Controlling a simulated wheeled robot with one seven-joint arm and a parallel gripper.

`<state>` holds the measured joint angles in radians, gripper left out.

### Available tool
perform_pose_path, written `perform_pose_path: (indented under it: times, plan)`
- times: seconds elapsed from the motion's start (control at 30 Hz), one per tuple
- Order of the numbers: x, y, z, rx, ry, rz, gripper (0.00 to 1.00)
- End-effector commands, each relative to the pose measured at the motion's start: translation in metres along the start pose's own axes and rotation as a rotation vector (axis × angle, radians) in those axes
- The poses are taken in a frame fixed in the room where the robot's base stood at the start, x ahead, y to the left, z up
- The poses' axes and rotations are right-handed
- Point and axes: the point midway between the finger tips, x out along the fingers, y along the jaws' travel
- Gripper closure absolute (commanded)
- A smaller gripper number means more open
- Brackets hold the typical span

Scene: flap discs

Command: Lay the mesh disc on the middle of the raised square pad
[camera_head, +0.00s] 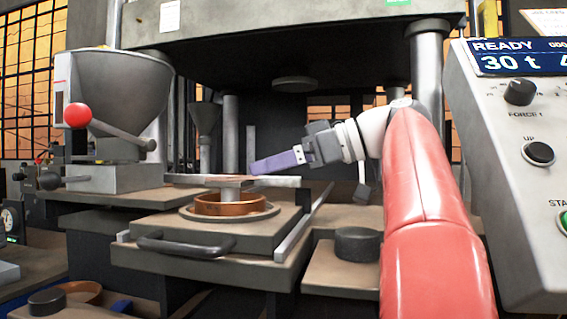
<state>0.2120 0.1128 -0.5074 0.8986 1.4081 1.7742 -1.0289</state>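My gripper (254,167), with purple fingers, reaches in from the right and points left, just above a thin flat plate-like piece (200,179) seen nearly edge-on. I cannot tell whether the fingers are open or shut, or whether they hold anything. I cannot make out the mesh disc for certain. A copper-coloured ring (230,204) sits below the flat piece on a round plate, on top of a raised square block (165,224) with a dark front handle. I cannot tell whether this block is the task's pad.
A grey hopper (120,85) with a red-knobbed lever stands at the left. A dark round puck (357,243) lies on a lower shelf at the right. The press head (295,83) hangs above, beside steel columns. A control panel (520,150) fills the right edge.

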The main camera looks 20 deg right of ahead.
Motion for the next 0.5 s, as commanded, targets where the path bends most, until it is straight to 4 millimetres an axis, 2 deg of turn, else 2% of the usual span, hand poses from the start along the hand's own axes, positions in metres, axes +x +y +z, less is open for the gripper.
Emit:
perform_pose_path:
  times: [0.3,0.5]
  plan:
    - [0.048,-0.001,0.001,-0.002,0.0,-0.005,0.0]
    - [0.068,-0.001,0.001,-0.001,0.0,-0.003,0.0]
